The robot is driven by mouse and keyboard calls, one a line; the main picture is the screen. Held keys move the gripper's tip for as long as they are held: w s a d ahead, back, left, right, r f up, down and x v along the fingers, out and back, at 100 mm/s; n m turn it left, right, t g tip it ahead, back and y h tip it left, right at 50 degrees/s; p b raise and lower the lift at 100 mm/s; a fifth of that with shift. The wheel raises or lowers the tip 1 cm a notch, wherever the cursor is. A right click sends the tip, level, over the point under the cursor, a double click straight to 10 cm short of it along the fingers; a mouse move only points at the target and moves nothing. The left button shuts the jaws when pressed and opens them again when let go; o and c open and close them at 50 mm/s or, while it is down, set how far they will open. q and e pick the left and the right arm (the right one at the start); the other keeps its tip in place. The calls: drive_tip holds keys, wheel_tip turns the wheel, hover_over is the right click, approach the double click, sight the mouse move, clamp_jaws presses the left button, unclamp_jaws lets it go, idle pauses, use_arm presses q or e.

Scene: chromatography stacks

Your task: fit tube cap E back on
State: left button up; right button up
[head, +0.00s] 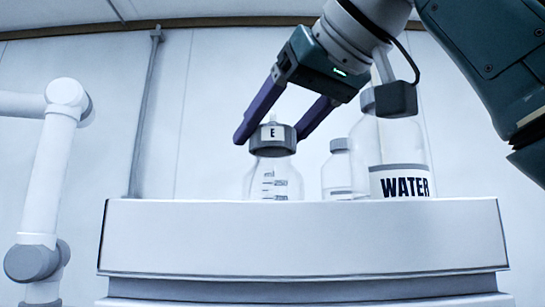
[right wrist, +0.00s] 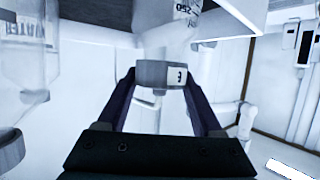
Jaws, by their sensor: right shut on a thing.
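Cap E (head: 284,142) is a dark grey ring cap with a white "E" label and a short tube stub on top. It sits at the mouth of a clear graduated bottle (head: 272,187) on the white raised unit. My right gripper (head: 274,135) reaches down from the upper right, its two purple fingers shut on the cap from both sides. In the right wrist view the cap (right wrist: 150,74) is between the fingers, against the bottle's neck (right wrist: 158,46). I cannot tell whether it is fully seated. My left gripper is not in view.
The large WATER bottle (head: 400,182) stands close to the right, under my right wrist. A smaller clear bottle (head: 337,175) stands between. The unit's front edge (head: 300,238) runs across below. A white jointed arm (head: 48,190) stands at the left.

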drive_tip(key=shift+f, duration=0.3)
drive_tip(key=o, duration=1.4)
drive_tip(key=shift+o, duration=0.2)
wheel_tip(320, 180, up, 3)
drive_tip(key=shift+f+p, duration=0.1)
drive_tip(key=shift+p, duration=1.05)
drive_tip(key=shift+r, duration=2.15)
